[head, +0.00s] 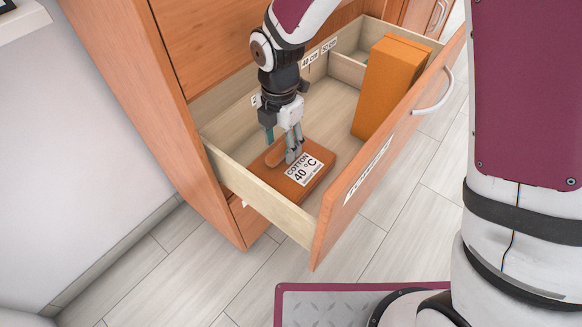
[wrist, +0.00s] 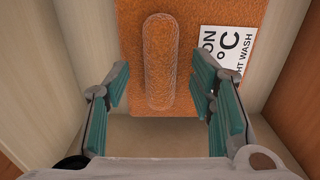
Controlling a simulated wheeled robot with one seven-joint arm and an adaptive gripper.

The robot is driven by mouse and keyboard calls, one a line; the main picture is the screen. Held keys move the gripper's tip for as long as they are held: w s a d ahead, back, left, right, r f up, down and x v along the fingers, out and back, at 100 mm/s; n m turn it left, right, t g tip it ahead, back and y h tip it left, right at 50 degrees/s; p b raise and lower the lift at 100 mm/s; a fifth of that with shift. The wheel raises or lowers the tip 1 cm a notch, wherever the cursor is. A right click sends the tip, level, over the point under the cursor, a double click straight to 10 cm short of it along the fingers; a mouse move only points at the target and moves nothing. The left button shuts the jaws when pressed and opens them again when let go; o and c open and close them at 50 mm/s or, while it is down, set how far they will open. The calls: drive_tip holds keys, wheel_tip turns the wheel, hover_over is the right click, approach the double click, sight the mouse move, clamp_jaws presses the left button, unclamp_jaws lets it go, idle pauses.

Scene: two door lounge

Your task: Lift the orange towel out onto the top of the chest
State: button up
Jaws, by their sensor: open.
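The orange towel (head: 310,182) lies flat in the near left part of the open drawer (head: 262,205). It has a raised rounded ridge (wrist: 160,62) on top and a white label (head: 304,168) reading "COTTON 40 °C". My gripper (head: 284,153) is down in the drawer just over the towel, pointing down. In the wrist view my gripper (wrist: 160,84) is open, with one finger on each side of the ridge and gaps on both sides. Whether the fingertips touch the towel's surface I cannot tell. The gripper hides part of the towel in the head view.
A brighter orange block-like item (head: 390,85) stands upright in the drawer to the right. Dividers (head: 347,68) and size labels are at the drawer's back. The drawer front (head: 385,150) has a white handle. Bare drawer floor lies between the two orange things.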

drive_tip(key=shift+f, duration=0.85)
clamp_jaws()
drive_tip(key=shift+r, duration=0.2)
